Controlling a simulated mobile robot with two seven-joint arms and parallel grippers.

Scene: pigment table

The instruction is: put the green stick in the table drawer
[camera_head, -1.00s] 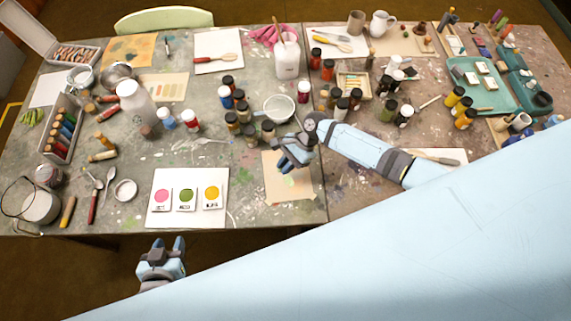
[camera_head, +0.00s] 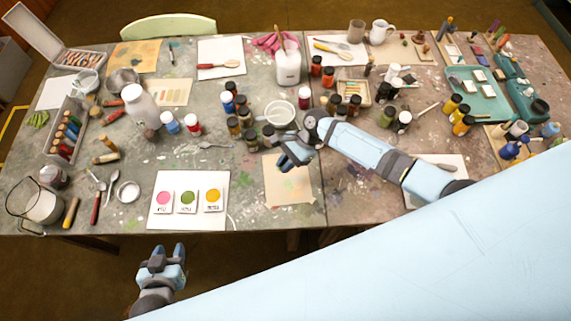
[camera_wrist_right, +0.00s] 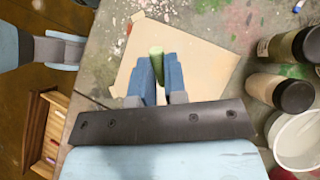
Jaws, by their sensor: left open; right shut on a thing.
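The green stick (camera_wrist_right: 157,62) stands up between the fingers of my right gripper (camera_wrist_right: 158,78) in the right wrist view. That gripper is shut on it. In the head view my right gripper (camera_head: 290,155) is over the beige sheet near the table's front; the stick cannot be made out there. My left gripper (camera_head: 166,256) is open and empty, in front of the table's front edge. A brown wooden piece (camera_wrist_right: 48,135) shows below the table edge in the right wrist view.
A beige sheet (camera_head: 272,187) lies under my right gripper. A white bowl (camera_head: 280,113) and several paint jars (camera_head: 235,126) stand close behind it. A white board (camera_head: 165,212) with colour cards is to its left. The floor before the table is clear.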

